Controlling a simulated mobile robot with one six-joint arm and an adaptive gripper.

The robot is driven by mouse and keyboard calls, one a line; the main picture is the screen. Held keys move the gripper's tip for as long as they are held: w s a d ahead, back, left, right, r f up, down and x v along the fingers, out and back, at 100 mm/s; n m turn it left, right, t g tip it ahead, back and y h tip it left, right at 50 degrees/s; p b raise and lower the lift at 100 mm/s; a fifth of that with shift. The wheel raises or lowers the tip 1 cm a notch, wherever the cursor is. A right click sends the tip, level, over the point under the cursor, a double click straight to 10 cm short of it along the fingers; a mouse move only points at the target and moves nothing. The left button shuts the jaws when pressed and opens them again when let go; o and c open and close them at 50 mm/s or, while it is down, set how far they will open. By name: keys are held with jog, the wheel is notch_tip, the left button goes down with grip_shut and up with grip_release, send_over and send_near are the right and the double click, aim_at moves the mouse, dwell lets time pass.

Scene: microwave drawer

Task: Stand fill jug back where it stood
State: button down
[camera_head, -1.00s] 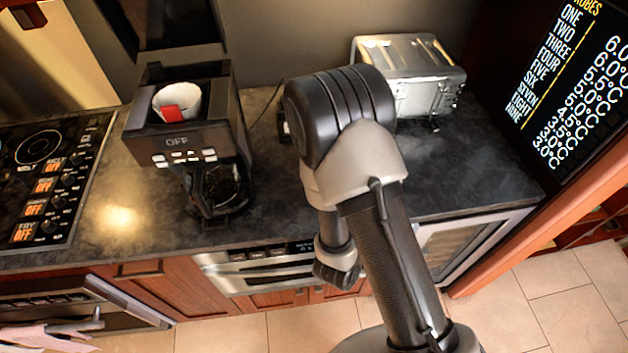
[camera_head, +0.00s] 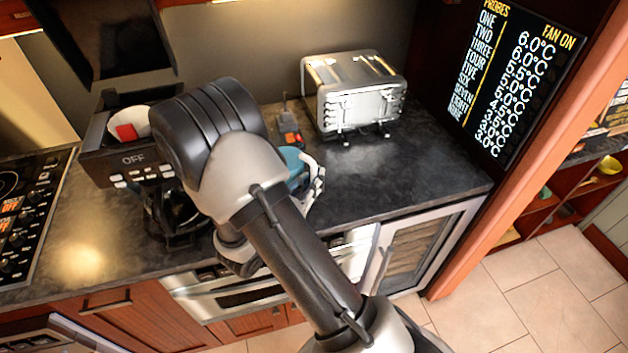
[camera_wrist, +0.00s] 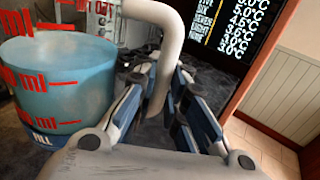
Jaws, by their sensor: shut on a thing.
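The fill jug (camera_wrist: 60,85) is a teal, see-through cup with red ml marks and a dark blue band low down; it fills the left of the wrist view. Its pale curved handle (camera_wrist: 168,30) runs down between the fingers of my gripper (camera_wrist: 165,85), which is shut on it. The jug looks upright. In the head view, part of the teal jug (camera_head: 292,163) shows just right of my arm, over the counter; the rest is hidden. I cannot tell whether its base touches the counter.
The dark counter (camera_head: 405,180) is clear to the right, in front of a silver toaster (camera_head: 355,95). A small device with orange parts (camera_head: 290,135) lies behind the jug. A coffee maker (camera_head: 125,165) holding a white filter and a hob (camera_head: 25,215) are at left.

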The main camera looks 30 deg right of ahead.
jog(key=shift+r+m+g, duration=0.1)
jog(key=shift+m+g, duration=0.2)
jog(key=shift+f+b, duration=2.55)
jog(key=shift+f, duration=0.75)
jog(key=c, duration=1.6)
grip_release()
jog(key=shift+o, duration=0.2)
jog(key=shift+f, duration=0.1)
jog(key=shift+a, duration=0.1)
